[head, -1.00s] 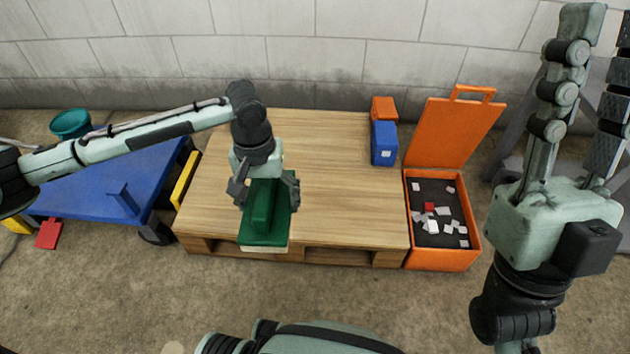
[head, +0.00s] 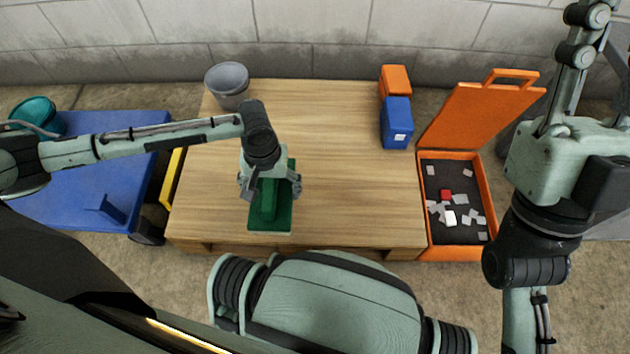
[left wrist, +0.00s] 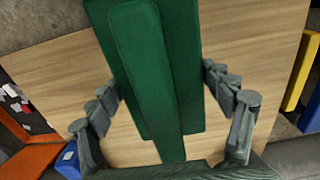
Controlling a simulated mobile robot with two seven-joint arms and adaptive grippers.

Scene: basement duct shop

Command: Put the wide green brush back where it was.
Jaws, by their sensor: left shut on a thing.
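The wide green brush (head: 270,208) is a flat green block with a raised green handle. My left gripper (head: 269,185) is shut on it from above, over the front left part of the wooden pallet table (head: 350,190). In the left wrist view the brush (left wrist: 160,70) runs between my two fingers (left wrist: 165,115), with bare wood beyond it. I cannot tell whether its underside touches the wood. My right gripper (head: 602,50) points up at the far right, empty as far as shown; its fingertips are cut off by the frame.
A grey bucket (head: 228,85) stands at the back left of the table. Orange (head: 396,80) and blue (head: 397,122) boxes stand at the back right. An open orange case (head: 425,215) with scraps adjoins the right side. A blue cart (head: 100,185) is left. The table's middle is clear.

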